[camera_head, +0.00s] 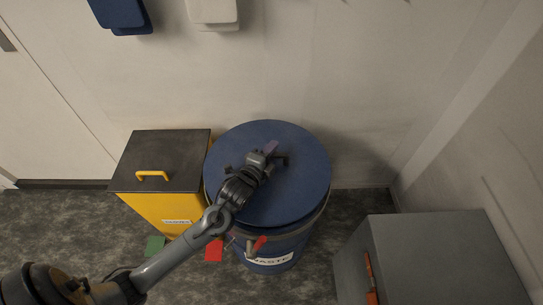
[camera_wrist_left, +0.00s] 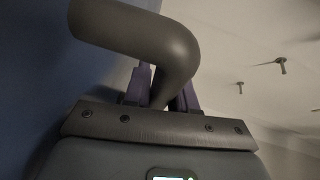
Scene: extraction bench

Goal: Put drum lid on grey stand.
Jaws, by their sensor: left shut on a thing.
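The blue drum lid (camera_head: 300,180) is over the blue drum (camera_head: 285,245), which carries a white label reading WASTE. I cannot tell whether the lid rests on the rim or is slightly raised. My left gripper (camera_head: 270,158) reaches over the middle of the lid. In the left wrist view its purple fingers (camera_wrist_left: 165,88) are shut on the lid's thick grey curved handle (camera_wrist_left: 180,48). The lid's blue face fills the left of that view. The grey stand (camera_head: 430,240) is at the lower right, its top bare. My right gripper does not show.
A yellow bin (camera_head: 168,207) with a dark lid (camera_head: 165,150) stands close left of the drum. A red tag (camera_head: 214,250) and a green tag (camera_head: 155,247) show below it. A wall is behind. Some floor shows between drum and stand.

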